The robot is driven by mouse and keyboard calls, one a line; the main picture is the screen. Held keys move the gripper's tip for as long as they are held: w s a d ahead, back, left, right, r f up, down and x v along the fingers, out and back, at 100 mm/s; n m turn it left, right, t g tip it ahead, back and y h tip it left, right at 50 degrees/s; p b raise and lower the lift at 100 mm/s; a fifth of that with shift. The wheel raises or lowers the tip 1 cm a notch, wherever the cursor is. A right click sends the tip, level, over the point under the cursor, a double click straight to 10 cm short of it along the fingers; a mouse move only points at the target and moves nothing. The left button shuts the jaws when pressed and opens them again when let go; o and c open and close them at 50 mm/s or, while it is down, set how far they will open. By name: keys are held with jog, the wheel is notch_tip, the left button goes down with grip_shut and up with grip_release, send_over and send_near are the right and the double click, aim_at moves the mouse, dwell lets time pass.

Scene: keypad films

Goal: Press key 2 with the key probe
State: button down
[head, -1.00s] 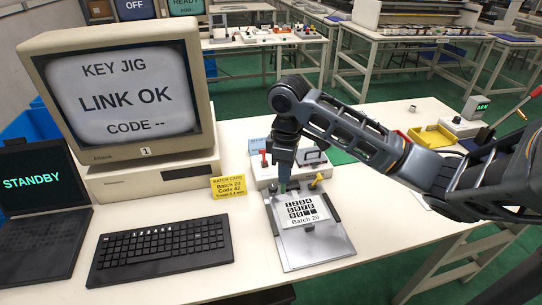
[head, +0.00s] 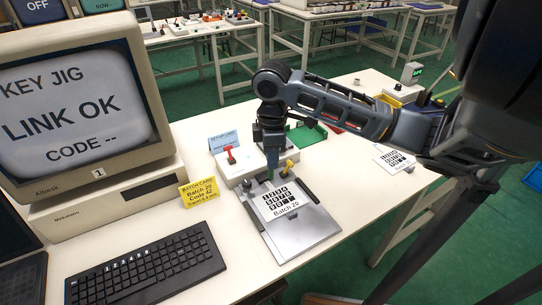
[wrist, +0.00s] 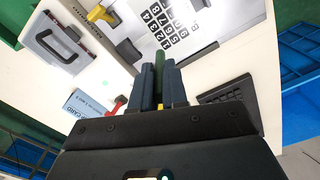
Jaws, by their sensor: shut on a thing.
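My gripper (head: 271,160) is shut on the green key probe (wrist: 160,66), which points down at the keypad film. The film (head: 283,203), marked "Batch 20", lies on a grey metal jig plate (head: 301,236). Its black numbered keys (wrist: 172,32) also show in the wrist view. The probe tip is near the film's upper left edge in the head view; I cannot tell whether it touches. Key 2 is in the top row, too small to single out. The monitor (head: 75,105) reads "KEY JIG, LINK OK, CODE --". A yellow batch card (head: 199,191) reads "Batch 20, Code 42".
A box with a red lever (head: 229,155) and a yellow lever (head: 291,166) stands behind the plate. A black keyboard (head: 145,264) lies at the left. Another keypad film (head: 394,158) lies at the right. A green tray (head: 307,132) is behind my arm.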

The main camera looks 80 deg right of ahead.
jog(key=shift+s+f, duration=0.1)
jog(key=shift+s, duration=0.05)
jog(key=shift+f+b, duration=2.7)
jog(key=shift+f, duration=0.45)
jog(key=shift+f, duration=0.3)
jog(key=shift+r+p, duration=2.1)
jog(key=shift+r, duration=1)
jog(key=shift+f, duration=0.1)
